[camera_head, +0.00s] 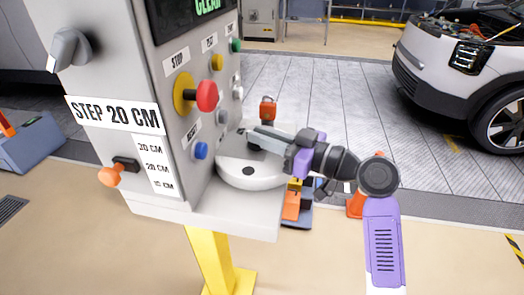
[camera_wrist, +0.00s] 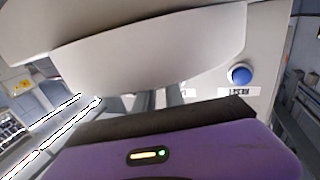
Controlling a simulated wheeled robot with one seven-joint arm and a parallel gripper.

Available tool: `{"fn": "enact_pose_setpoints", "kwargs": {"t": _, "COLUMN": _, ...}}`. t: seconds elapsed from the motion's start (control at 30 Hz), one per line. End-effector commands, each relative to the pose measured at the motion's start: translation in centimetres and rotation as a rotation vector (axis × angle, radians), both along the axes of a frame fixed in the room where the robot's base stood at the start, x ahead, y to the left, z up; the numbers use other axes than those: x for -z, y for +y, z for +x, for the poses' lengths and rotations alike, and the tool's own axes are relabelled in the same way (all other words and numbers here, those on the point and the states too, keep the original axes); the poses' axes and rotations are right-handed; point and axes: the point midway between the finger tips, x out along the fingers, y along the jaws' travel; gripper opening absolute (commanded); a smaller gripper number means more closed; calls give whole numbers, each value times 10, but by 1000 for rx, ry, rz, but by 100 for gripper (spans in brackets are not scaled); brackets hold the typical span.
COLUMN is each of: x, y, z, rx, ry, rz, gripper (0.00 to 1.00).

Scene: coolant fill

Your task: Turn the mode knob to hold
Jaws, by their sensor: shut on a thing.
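The grey control box (camera_head: 150,190) stands on a yellow post at the left. A grey rotary knob (camera_head: 70,48) sits on its left face; no mode or hold label is readable, so I cannot tell if it is the mode knob. My gripper (camera_head: 254,138) is at the lower right of the box, far from that knob, over a white rounded part (camera_head: 250,176). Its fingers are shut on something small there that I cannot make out. In the wrist view the white part (camera_wrist: 155,50) hides the fingertips.
The box's right face carries a red stop button (camera_head: 207,95), a blue button (camera_head: 201,150), also in the wrist view (camera_wrist: 239,74), and several others. An orange-tipped lever (camera_head: 112,174) sticks out of the left face. A white car (camera_head: 450,60) stands far right.

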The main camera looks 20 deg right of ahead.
Motion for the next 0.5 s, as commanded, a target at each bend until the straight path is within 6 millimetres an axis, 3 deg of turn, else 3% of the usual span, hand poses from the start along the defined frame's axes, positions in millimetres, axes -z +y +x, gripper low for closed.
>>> {"fn": "enact_pose_setpoints", "kwargs": {"t": 0.5, "x": 2, "y": -4, "z": 4, "rx": -302, "ry": 0, "rz": -1, "gripper": 0}}
